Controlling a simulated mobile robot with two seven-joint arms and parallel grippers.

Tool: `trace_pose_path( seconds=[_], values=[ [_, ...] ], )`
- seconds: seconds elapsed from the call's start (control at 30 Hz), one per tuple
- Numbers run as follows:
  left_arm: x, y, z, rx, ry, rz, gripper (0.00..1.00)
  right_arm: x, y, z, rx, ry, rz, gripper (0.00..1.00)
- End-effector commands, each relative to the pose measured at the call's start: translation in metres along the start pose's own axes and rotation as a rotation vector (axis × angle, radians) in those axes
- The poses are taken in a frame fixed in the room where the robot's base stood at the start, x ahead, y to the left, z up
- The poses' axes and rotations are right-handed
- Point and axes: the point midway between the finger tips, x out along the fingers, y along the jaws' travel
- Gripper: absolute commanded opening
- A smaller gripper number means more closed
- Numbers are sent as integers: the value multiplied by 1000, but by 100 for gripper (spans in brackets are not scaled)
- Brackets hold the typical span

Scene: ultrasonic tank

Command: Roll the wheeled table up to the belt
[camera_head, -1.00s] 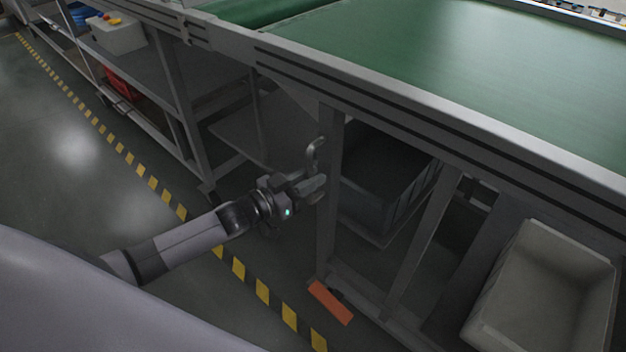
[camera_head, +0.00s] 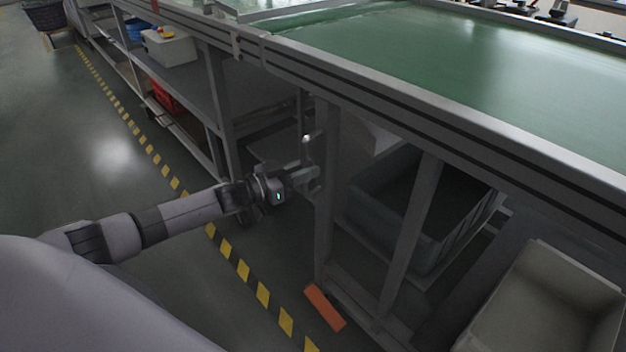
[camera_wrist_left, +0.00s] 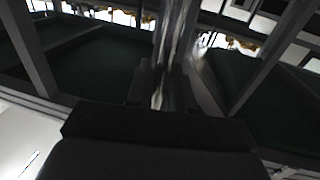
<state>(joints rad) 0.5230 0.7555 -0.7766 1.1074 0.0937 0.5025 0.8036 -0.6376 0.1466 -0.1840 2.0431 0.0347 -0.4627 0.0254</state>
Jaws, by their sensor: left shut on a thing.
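The green belt (camera_head: 480,65) runs in a grey frame across the upper right of the head view. My left gripper (camera_head: 312,176) is below its near edge, at an upright grey post (camera_head: 326,215). It is shut on a metal handle (camera_head: 306,140), whose curved top shows above the fingers. In the left wrist view a shiny upright bar (camera_wrist_left: 174,45) stands between the fingers. An orange bar (camera_head: 325,307) lies at the post's foot. The wheeled table's outline is hard to tell from the frames under the belt. My right gripper is not in view.
A dark grey crate (camera_head: 400,235) sits low behind the posts, and a pale bin (camera_head: 545,320) is at the lower right. A bench with a white box (camera_head: 170,48) stands at the left. Yellow-black tape (camera_head: 243,270) crosses the floor; the floor left of it is clear.

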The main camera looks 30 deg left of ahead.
Motion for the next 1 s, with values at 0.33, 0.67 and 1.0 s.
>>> trace_pose_path(
  seconds=[0.33,0.67,1.0],
  values=[
    [0,2,1,-2,3,11,0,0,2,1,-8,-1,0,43],
    [0,2,1,-2,2,9,38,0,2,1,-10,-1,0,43],
    [-22,1,1,-3,-1,8,38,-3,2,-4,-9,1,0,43]
  ],
)
